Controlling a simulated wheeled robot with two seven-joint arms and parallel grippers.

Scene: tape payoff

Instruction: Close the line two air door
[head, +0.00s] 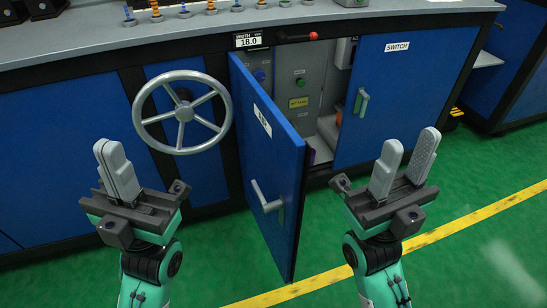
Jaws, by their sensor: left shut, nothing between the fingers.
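A blue cabinet door (258,140) stands open, swung out toward me from its left-hand edge. Its small white label is seen at a slant and I cannot read it surely. A grey lever handle (266,198) sits low on the door near its free edge. The open compartment (309,75) behind it shows a grey panel with a green button and a yellow label. My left gripper (116,158) is shut and empty, left of the door and apart from it. My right gripper (407,152) is open and empty, right of the door and apart from it.
A large grey handwheel (181,145) sticks out left of the open door. A red-knobbed lever (313,36) is above the opening. The green floor (470,250) is clear.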

